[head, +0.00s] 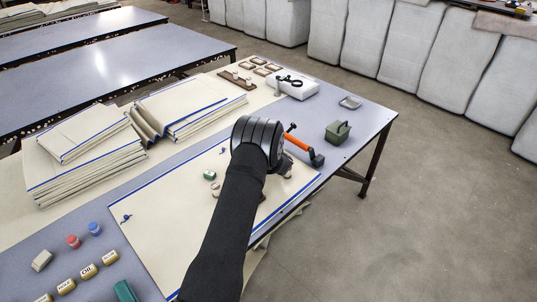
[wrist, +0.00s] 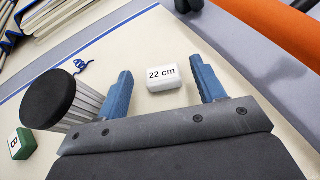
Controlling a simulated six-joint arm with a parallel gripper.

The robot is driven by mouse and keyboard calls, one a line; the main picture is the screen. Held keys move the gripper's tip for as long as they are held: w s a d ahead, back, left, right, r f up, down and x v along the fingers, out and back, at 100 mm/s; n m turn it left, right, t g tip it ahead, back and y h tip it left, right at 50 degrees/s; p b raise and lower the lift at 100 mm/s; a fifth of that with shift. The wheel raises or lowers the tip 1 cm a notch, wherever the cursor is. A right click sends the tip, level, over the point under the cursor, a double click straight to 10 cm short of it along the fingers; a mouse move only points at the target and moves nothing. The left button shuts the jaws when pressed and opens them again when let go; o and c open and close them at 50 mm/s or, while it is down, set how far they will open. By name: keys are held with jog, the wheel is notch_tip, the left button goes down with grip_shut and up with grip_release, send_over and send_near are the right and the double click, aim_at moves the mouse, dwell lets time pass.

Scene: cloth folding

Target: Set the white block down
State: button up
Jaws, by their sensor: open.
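The white block (wrist: 163,79), marked "22 cm", rests on the cream cloth (wrist: 118,52) with its label up in the wrist view. My gripper (wrist: 160,66) is open, with its two blue fingers on either side of the block. A gap shows between the block and each finger. In the head view my arm covers the gripper's fingers, and I cannot make out the block there. The cream cloth (head: 165,235) with blue edge lines lies flat on the grey table (head: 75,240).
A dark round knob with a ribbed stem (wrist: 52,100) stands close left of my gripper. A green block (wrist: 22,143) lies farther left. An orange-handled tool (head: 297,142) is beside my wrist. Folded cloth stacks (head: 85,170) fill the table's left.

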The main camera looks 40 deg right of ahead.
jog(key=v, duration=1)
jog(key=shift+s, duration=0.1)
jog(key=x, duration=1.1)
jog(key=shift+w+f, duration=0.1)
jog(key=shift+w, duration=0.25)
jog(key=shift+f, duration=0.7)
jog(key=shift+r, duration=0.4)
